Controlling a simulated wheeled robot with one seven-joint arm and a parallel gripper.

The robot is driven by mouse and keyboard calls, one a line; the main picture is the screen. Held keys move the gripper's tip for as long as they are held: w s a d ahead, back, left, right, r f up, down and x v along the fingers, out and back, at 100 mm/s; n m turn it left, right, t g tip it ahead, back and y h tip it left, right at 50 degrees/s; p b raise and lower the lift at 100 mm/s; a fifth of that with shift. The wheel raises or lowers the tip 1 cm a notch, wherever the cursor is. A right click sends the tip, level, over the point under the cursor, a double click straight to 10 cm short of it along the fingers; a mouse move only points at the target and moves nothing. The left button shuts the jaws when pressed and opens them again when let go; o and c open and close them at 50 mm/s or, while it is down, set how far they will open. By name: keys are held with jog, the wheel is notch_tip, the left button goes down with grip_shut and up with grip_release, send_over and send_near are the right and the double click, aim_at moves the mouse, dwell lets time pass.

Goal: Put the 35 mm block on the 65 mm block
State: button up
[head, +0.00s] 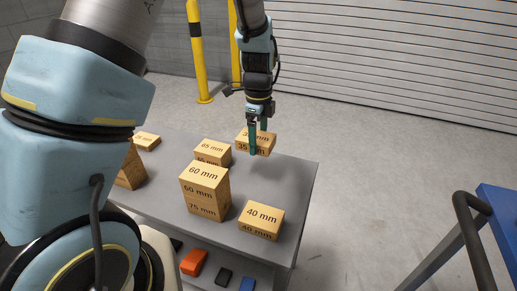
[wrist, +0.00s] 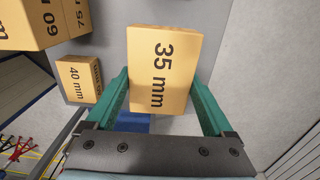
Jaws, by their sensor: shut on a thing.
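My gripper (head: 259,138) is shut on the 35 mm block (head: 264,143), a light wooden block with black lettering. It holds the block above the far right part of the grey table. In the wrist view the 35 mm block (wrist: 164,68) sits between the two green fingers (wrist: 160,103). The 65 mm block (head: 212,148) stands on the table to the left of the held block and apart from it. It is not clearly visible in the wrist view.
The 60 mm block (head: 205,175) sits on a 75 mm block (head: 204,206) nearer the front. The 40 mm block (head: 262,215) stands at the front right. More blocks (head: 146,139) are at the left, partly behind my arm. The table's right side (head: 296,185) is clear.

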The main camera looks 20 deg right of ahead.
aim_at(258, 137)
notch_tip(258, 137, up, 13)
jog(key=p, duration=0.8)
jog(key=shift+p, duration=0.3)
